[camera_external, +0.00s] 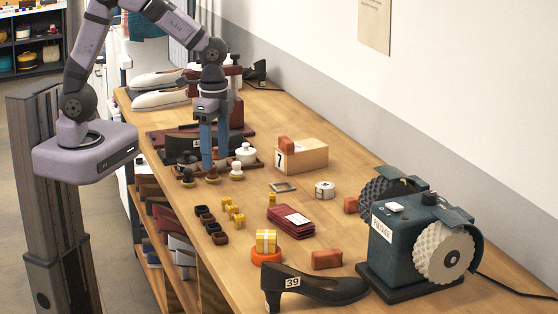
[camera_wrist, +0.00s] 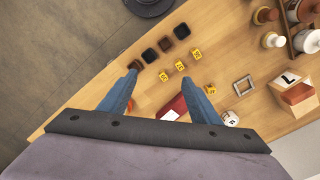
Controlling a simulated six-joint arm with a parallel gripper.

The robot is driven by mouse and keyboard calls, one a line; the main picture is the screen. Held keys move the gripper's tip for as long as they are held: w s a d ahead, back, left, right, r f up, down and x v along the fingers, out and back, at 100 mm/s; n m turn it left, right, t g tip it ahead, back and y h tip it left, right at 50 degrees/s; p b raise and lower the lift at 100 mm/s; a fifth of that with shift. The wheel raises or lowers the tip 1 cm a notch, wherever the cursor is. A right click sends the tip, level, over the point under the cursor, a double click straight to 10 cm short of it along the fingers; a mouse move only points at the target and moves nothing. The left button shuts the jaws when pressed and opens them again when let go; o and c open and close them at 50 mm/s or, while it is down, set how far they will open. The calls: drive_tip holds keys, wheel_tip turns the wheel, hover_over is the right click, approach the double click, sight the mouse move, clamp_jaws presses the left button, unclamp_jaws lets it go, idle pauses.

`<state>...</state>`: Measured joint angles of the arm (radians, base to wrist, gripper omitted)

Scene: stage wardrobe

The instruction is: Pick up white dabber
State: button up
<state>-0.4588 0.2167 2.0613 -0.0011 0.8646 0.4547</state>
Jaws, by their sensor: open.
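The white dabber (camera_external: 236,171), with a pale knob and a darker base, stands on the wooden table beside a brown dabber (camera_external: 212,174) and a dark dabber (camera_external: 187,176). In the wrist view, what looks like the white dabber (camera_wrist: 272,40) is at the upper right, outside the jaws, near a brown one (camera_wrist: 265,15). My gripper (camera_external: 214,160) points down with its blue fingers apart and empty, just left of the white dabber in the external view. In the wrist view my gripper (camera_wrist: 157,70) has only tabletop and small yellow number blocks (camera_wrist: 180,65) in line between its fingers.
A tray with a white lidded pot (camera_external: 246,152) and a dark pot stands just behind the dabbers. A wooden block marked 7 (camera_external: 302,157) is to the right. Small dark dishes (camera_external: 206,217) and a dark red stack (camera_external: 291,219) lie nearer. Bare table shows around the metal frame (camera_external: 283,187).

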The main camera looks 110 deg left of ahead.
drive_tip(key=s+a+f+b, duration=0.1)
drive_tip(key=a+f+b, duration=0.15)
drive_tip(key=a, duration=0.65)
drive_tip(key=s+a+f+b, duration=0.1)
drive_tip(key=a+f, duration=0.3)
drive_tip(key=a, duration=0.5)
drive_tip(key=b, duration=0.3)
hover_over(237, 170)
drive_tip(key=f, duration=0.3)
drive_tip(key=shift+s+a+f, duration=0.1)
drive_tip(key=shift+a+f, duration=0.2)
drive_tip(key=shift+s+a+f+p, duration=0.1)
drive_tip(key=shift+f+p, duration=0.9)
drive_tip(key=shift+f, duration=0.85)
drive_tip(key=shift+s+a+f+p, duration=0.1)
drive_tip(key=shift+f+p, duration=0.85)
drive_tip(key=shift+f, duration=0.85)
drive_tip(key=shift+c, duration=0.6)
drive_tip(key=c, duration=1)
